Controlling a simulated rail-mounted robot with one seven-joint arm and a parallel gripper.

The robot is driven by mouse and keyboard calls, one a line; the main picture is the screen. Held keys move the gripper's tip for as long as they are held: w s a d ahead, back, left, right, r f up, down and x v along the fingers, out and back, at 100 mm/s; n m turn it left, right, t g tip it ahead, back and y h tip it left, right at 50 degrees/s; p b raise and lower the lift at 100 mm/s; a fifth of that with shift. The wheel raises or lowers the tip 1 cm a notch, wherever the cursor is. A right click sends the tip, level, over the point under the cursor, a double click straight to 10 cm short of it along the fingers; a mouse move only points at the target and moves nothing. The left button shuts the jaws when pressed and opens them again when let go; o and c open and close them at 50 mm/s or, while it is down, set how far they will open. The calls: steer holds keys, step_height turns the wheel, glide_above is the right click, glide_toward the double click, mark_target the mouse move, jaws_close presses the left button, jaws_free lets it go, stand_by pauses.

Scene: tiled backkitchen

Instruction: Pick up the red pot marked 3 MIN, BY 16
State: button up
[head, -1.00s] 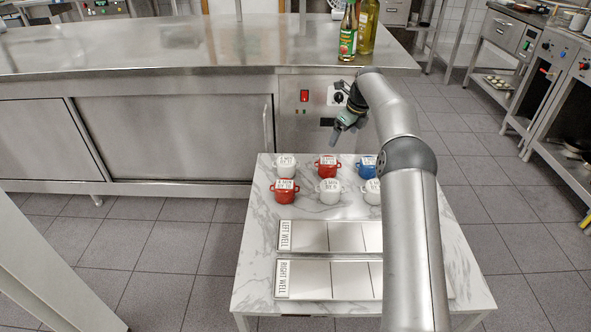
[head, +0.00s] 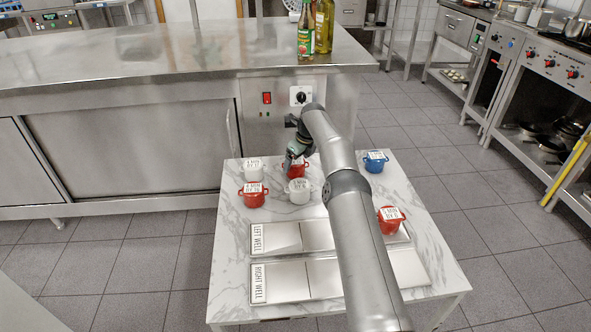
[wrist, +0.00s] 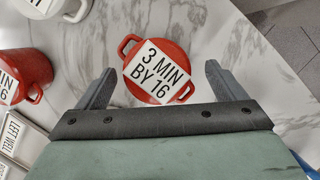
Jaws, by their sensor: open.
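The red pot marked 3 MIN, BY 16 (wrist: 158,71) shows in the wrist view with its white label facing me and a handle at each end. My gripper (wrist: 161,70) is open, one finger on each side of the pot, with a gap on both sides and nothing held. In the head view my gripper (head: 291,160) is over the back row, at the red pot (head: 297,170) there, and partly covers it. The height between fingertips and pot is hard to tell.
Close by stand a white pot (head: 253,174), another white pot (head: 299,195) and a red pot (head: 252,199). A blue pot (head: 374,166) and another red pot (head: 390,224) are further right. LEFT WELL (head: 289,237) and RIGHT WELL (head: 288,281) trays lie in front. My arm hides part of the table.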

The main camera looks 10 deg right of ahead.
mark_target(294, 165)
steer(key=shift+a+x, duration=0.25)
steer(key=shift+x, duration=0.85)
steer(key=shift+w+a+f, duration=0.1)
steer(key=shift+f, duration=0.6)
steer(key=shift+c, duration=0.3)
steer(key=c, duration=1.2)
steer(key=shift+r+p, duration=0.1)
steer(key=shift+p, duration=0.2)
